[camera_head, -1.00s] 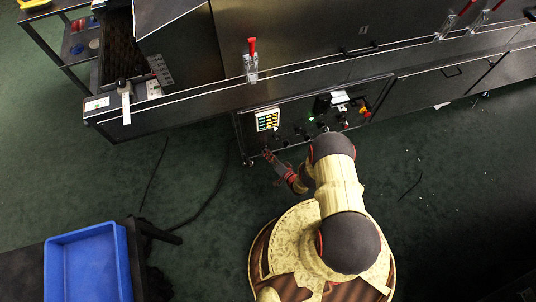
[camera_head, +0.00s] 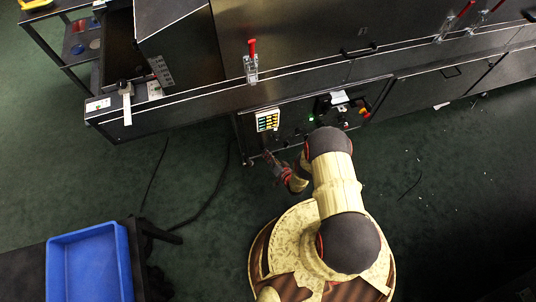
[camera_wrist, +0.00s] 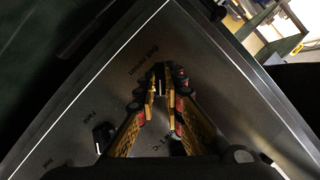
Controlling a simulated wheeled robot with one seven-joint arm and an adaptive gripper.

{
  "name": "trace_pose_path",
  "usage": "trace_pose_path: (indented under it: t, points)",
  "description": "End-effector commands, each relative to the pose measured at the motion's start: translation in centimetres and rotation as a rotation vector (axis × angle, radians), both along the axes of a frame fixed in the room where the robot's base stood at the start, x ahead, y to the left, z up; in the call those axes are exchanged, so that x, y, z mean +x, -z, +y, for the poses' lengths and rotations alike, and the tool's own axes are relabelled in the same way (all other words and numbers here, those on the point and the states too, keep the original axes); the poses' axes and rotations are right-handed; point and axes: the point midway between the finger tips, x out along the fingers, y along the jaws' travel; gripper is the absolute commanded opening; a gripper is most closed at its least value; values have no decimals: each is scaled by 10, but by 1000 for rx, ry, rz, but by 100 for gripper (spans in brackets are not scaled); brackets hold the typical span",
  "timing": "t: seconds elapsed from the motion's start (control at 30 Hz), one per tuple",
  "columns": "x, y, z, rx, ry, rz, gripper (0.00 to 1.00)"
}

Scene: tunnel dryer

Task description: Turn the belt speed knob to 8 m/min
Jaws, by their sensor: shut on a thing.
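The control panel fills most of the wrist view as a dark plate with white edge lines. My gripper (camera_wrist: 160,85) is shut on a small dark knob with a pale pointer line (camera_wrist: 161,77). Printed text by it, upside down and blurred, seems to be the belt speed label. The fingers hide most of the knob and its scale, so I cannot read its setting. In the head view my gripper (camera_head: 270,160) is at the lower left of the dryer's front panel (camera_head: 247,134); the knob cannot be made out there.
Another black knob (camera_wrist: 103,136) sits near my left finger in the wrist view. A display (camera_head: 267,121), a green light (camera_head: 311,119) and a red-orange control (camera_head: 365,112) are on the panel. A blue bin (camera_head: 88,265) stands at lower left. Open floor lies between.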

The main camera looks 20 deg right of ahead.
Motion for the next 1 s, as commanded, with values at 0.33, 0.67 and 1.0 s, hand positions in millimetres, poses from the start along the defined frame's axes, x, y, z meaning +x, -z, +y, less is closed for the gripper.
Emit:
trace_pose_path:
  t: [0.33,0.67,1.0]
  points:
    - [3,-2,4,-331,-4,-1,0]
    - [3,-2,7,-643,-3,-2,0]
    - [3,-3,9,-916,-1,-5,0]
